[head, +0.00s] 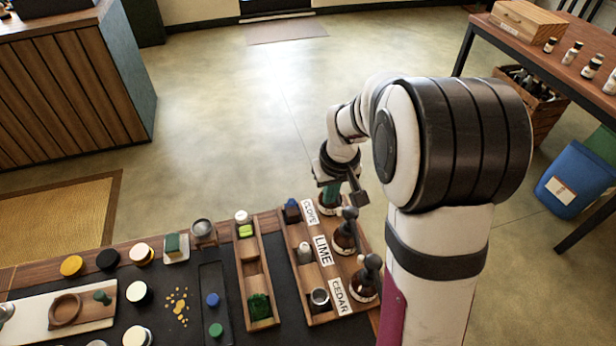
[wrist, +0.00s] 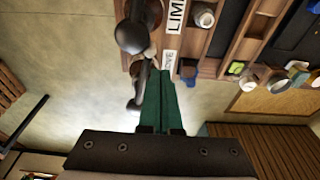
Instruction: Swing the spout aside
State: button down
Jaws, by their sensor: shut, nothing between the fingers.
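My gripper (head: 330,190) is shut and empty, low over the far end of the right-hand rack, at the bottle by the CLOVE label (head: 309,212). In the wrist view its green fingers (wrist: 159,78) are together, right beside a dark curved spout (wrist: 139,88) on their left; I cannot tell whether they touch it. The clove bottle (head: 328,209) is brown and mostly hidden by my gripper. The lime bottle (head: 343,242) and the cedar bottle (head: 363,290) stand nearer, with dark pump heads. A large round pump head (wrist: 131,37) shows in the wrist view.
The rack's left column holds a blue-capped item (head: 291,210), a white one (head: 303,252) and a grey jar (head: 319,299). A second narrow rack (head: 258,270) stands to the left. Lids and small dishes cover the bench further left. Open floor lies beyond the bench.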

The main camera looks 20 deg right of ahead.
jog(key=shift+a, duration=0.15)
notch_tip(320, 180, up, 7)
jog(key=shift+w+a, duration=0.25)
jog(key=shift+a, duration=0.2)
dwell(0.4)
